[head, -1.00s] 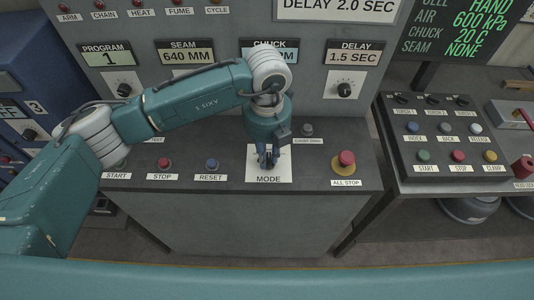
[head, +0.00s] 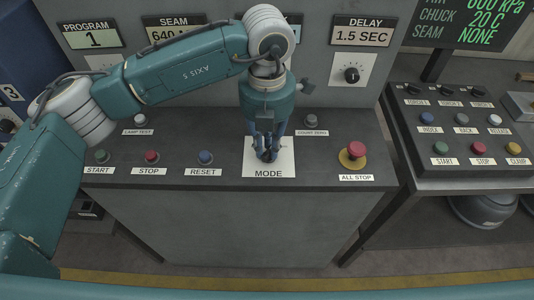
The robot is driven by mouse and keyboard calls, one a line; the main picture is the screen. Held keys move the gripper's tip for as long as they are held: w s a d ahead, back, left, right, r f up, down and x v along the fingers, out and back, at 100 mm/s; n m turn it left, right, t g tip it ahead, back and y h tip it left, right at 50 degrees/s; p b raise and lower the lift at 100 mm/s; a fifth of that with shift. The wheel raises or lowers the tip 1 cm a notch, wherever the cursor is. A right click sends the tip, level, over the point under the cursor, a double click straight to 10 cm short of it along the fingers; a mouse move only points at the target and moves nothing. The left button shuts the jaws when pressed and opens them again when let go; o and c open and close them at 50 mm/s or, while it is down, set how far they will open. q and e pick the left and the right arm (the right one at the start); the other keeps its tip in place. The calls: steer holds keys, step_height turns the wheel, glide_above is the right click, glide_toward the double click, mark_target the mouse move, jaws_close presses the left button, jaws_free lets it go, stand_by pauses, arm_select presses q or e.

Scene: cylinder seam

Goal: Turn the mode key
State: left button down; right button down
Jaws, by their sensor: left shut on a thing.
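The mode key (head: 267,156) stands on a white plate marked MODE (head: 284,168) on the grey console top. Most of the key is hidden behind the fingers. My left gripper (head: 267,150) comes down from above and is shut on the key, its fingers pointing down at the plate. My right gripper is not in view.
A red ALL STOP button (head: 354,152) on a yellow base is to the right. START (head: 102,156), STOP (head: 152,157) and RESET (head: 206,157) buttons line the front to the left. A second button panel (head: 463,130) stands at the far right. The console's front edge is clear.

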arm_select(q)
steer(key=shift+w+m+b, duration=0.1)
steer(key=shift+m+b, duration=1.1)
steer(key=c, duration=1.6)
jaws_free()
steer(key=shift+c, duration=0.2)
step_height(320, 180, up, 12)
